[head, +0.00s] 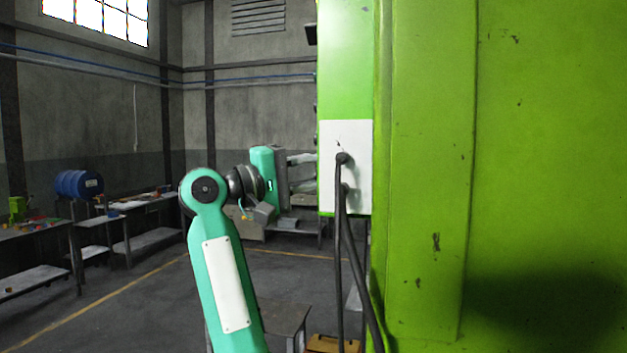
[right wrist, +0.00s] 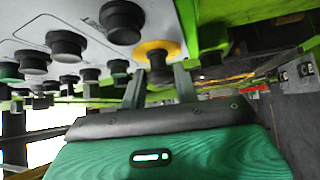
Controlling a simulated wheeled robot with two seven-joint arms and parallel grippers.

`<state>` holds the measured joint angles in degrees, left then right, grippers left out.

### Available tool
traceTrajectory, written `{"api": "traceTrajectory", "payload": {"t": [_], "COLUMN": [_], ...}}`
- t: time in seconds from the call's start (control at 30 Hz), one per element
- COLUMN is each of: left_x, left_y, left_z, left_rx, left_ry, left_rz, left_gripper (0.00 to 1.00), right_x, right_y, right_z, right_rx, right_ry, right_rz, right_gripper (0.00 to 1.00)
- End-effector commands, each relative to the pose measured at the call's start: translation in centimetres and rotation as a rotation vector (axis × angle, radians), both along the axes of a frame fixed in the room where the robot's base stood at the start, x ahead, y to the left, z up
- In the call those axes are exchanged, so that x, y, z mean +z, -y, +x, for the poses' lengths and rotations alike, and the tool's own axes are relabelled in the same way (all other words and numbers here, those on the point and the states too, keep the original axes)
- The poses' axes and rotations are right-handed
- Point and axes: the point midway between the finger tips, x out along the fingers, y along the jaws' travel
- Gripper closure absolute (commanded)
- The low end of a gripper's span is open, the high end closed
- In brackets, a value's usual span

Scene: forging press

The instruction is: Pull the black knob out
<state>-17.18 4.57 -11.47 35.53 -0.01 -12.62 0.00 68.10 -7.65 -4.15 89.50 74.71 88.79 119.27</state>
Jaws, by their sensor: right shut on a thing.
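The black knob (right wrist: 160,74) stands on a yellow round base (right wrist: 158,48) on the light grey control panel in the right wrist view. My right gripper (right wrist: 156,78) has one finger on each side of this knob and is shut on it. In the head view the right gripper (head: 306,172) is teal and reaches rightward to the left side of the green press. The knob is hidden there, because the panel's face points away to the left. My left gripper is in neither view.
Several other black knobs (right wrist: 121,21) and a green button (right wrist: 9,72) sit close by on the panel. The green press (head: 430,180) fills the right of the head view, with black cables (head: 338,250) hanging from a white plate. Workbenches (head: 130,205) stand farther off left.

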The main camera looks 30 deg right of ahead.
Motion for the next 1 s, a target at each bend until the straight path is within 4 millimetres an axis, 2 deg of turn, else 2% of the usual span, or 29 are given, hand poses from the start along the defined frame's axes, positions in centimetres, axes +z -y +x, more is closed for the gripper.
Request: {"api": "traceTrajectory", "payload": {"t": [0.07, 0.37, 0.4, 0.5, 0.83, 1.0], "left_x": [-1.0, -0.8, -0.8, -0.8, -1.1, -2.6], "left_y": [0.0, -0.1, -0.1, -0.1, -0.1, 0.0], "left_z": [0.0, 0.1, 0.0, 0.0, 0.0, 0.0], "left_rx": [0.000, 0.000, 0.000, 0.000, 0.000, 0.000], "left_ry": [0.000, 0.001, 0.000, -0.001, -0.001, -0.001], "left_rz": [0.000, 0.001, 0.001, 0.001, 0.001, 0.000], "left_gripper": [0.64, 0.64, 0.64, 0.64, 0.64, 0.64], "right_x": [-0.3, 0.0, 0.0, 0.0, -0.1, -0.8], "right_y": [-0.2, -0.3, -0.3, -0.3, -0.5, -2.8], "right_z": [0.1, 0.3, 0.3, 0.2, 0.2, 0.5], "right_rx": [0.003, 0.004, 0.004, 0.004, 0.003, 0.006], "right_ry": [0.002, -0.002, -0.002, -0.002, -0.001, -0.001], "right_rz": [-0.001, -0.003, -0.003, -0.003, -0.001, -0.002], "right_gripper": [1.00, 1.00, 0.63, 0.47, 0.47, 0.47]}}
